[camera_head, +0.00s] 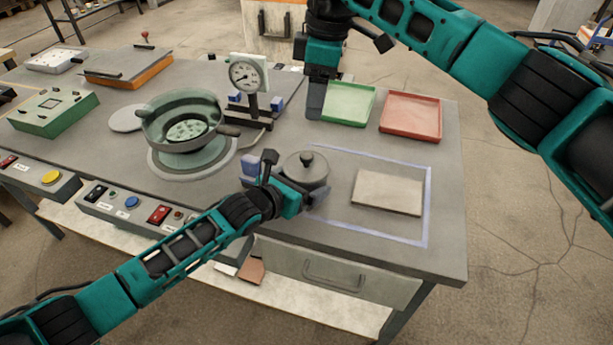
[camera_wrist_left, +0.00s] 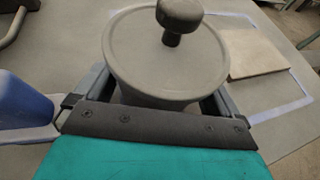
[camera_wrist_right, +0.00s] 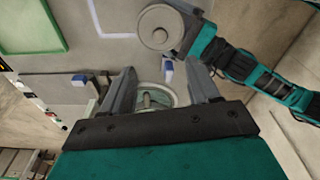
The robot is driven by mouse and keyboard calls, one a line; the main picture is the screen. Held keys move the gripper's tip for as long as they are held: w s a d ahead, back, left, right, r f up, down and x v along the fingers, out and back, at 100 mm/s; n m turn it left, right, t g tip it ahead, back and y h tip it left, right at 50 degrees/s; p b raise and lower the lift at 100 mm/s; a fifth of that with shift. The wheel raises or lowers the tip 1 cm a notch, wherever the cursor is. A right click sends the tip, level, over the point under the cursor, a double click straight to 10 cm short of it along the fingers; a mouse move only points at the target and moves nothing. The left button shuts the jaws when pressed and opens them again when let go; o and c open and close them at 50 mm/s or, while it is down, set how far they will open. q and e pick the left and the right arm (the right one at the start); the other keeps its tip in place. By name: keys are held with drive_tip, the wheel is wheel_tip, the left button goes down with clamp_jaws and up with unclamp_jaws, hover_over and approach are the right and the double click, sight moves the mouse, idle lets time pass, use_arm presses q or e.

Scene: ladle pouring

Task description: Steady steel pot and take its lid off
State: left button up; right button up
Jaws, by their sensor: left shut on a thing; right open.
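The steel pot (camera_head: 304,182) stands on the grey table, its lid (camera_head: 306,163) with a dark knob on top. The pot and lid also show in the left wrist view, the lid (camera_wrist_left: 166,62) above the pot body (camera_wrist_left: 150,97). My left gripper (camera_head: 312,198) is shut around the pot's body from the near left side. My right gripper (camera_head: 316,108) is open and empty, pointing down behind the pot near the green tray, apart from the lid. In the right wrist view the lid (camera_wrist_right: 160,28) lies beyond its fingers.
A flat pale plate (camera_head: 387,192) lies right of the pot inside a blue-outlined area. Green (camera_head: 348,103) and red (camera_head: 411,116) trays stand at the back right. A dial gauge (camera_head: 246,76) and a round green vessel (camera_head: 183,122) stand to the left.

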use_arm(q)
drive_tip(key=c, duration=0.5)
drive_tip(key=shift+o, duration=0.2)
use_arm(e)
drive_tip(key=shift+c, duration=0.4)
drive_tip(key=s+a+f+t+y, duration=0.2)
drive_tip(key=a+f+y, duration=0.2)
drive_tip(key=a+y, duration=0.55)
drive_tip(key=d+m+t+y, duration=0.3)
drive_tip(key=d+t, duration=0.2)
drive_tip(key=t, duration=0.1)
drive_tip(key=m+t+h, duration=0.3)
drive_tip(key=m+t, duration=0.3)
approach(311, 158)
drive_tip(key=x, duration=1.1)
drive_tip(key=shift+w+a, duration=0.1)
drive_tip(key=shift+a, duration=0.05)
